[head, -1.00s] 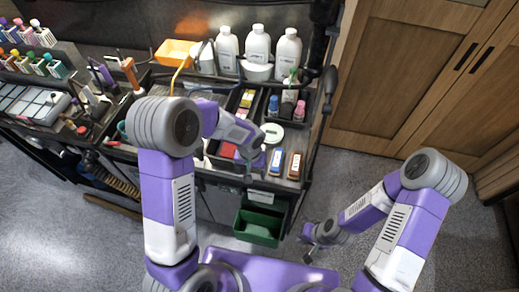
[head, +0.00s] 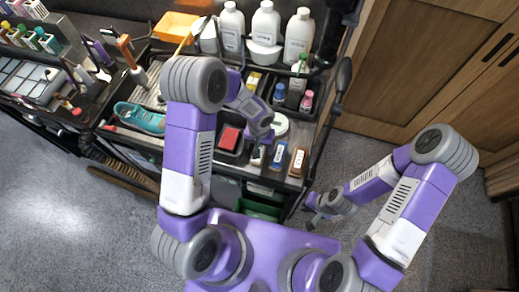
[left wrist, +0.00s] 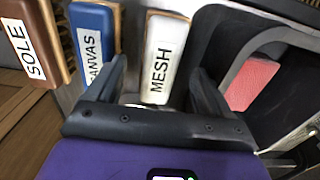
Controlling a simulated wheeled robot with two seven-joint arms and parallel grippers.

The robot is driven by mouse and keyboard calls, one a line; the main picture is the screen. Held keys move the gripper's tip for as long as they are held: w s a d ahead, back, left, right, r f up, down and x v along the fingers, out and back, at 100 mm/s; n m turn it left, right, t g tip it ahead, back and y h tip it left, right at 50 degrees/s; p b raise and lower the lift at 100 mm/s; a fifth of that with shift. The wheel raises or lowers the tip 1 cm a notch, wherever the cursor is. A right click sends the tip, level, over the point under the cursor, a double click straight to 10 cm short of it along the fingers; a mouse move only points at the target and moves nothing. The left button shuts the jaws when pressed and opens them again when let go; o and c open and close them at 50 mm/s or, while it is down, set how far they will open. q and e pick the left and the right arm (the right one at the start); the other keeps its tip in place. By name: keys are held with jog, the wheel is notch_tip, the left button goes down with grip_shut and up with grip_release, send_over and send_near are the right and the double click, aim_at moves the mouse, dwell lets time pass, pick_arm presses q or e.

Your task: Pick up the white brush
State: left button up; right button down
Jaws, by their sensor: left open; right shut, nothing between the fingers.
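The white brush, labelled MESH (left wrist: 163,58), lies between the fingers of my left gripper (left wrist: 158,72) in the left wrist view. The jaws are open on either side of it, not closed on it. In the head view the white brush (head: 257,157) is a small pale shape just below my left gripper (head: 263,138), partly hidden by it. My right gripper (head: 314,219) is shut and empty, low at the right, away from the brush.
A blue CANVAS brush (left wrist: 92,42) and a brown SOLE brush (left wrist: 36,38) lie to the left in the wrist view. A red sponge (left wrist: 250,82) sits in a dark tray at right. White bottles (head: 265,25) stand behind. A teal sneaker (head: 140,118) lies at left.

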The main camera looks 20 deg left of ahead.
pick_arm(q)
notch_tip(320, 180, down, 2)
jog(key=shift+f, duration=0.25)
jog(key=c, duration=1.2)
jog(key=shift+w+r, duration=0.1)
notch_tip(320, 180, up, 10)
jog(key=shift+f, duration=0.1)
